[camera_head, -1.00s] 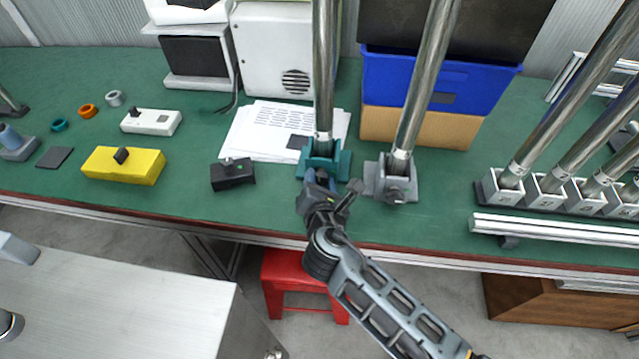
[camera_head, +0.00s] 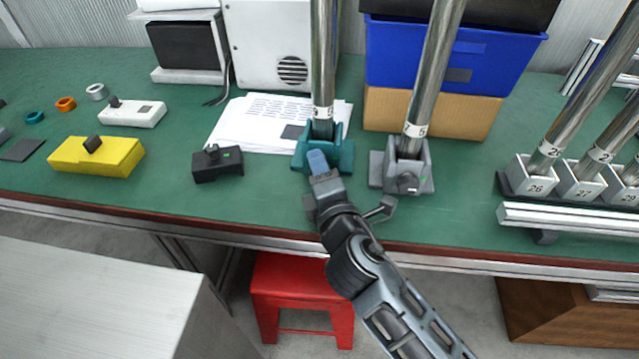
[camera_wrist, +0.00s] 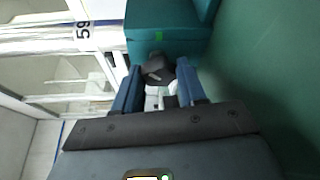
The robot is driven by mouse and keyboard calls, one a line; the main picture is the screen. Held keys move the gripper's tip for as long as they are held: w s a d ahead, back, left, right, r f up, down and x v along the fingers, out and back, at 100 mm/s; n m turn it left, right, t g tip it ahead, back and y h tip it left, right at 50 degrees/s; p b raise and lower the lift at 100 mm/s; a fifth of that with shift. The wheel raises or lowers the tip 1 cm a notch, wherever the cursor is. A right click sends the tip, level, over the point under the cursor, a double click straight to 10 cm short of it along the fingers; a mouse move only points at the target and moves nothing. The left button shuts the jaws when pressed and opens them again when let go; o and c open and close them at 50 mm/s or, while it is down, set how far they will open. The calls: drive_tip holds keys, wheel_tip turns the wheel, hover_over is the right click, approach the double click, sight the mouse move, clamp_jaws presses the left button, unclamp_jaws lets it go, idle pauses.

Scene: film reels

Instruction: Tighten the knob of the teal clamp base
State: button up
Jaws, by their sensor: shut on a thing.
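The teal clamp base (camera_head: 341,155) stands on the green bench with a metal pole (camera_head: 323,70) upright in it. In the wrist view the teal base (camera_wrist: 168,28) fills the top middle, with a small green mark on its face. Its dark knob (camera_wrist: 158,70) sits between my blue fingertips. My gripper (camera_head: 318,164) reaches the front of the teal base from below and hides the knob in the head view. In the wrist view my gripper (camera_wrist: 157,88) is shut on the knob.
A grey clamp base (camera_head: 420,180) with another pole stands close to the right. A black box (camera_head: 217,166) and a yellow box (camera_head: 95,157) lie to the left. Papers (camera_head: 240,125) lie behind. Poles in numbered holders (camera_head: 535,184) stand at the far right.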

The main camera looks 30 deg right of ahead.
drive_tip(key=shift+f+m+b, duration=0.2)
drive_tip(key=shift+m+b, duration=0.3)
drive_tip(key=shift+b, duration=0.3)
drive_tip(key=shift+r, duration=0.1)
drive_tip(key=o, duration=1.1)
drive_tip(key=shift+c, duration=0.2)
drive_tip(key=shift+b+v, duration=0.6)
drive_tip(key=shift+v, duration=3.3)
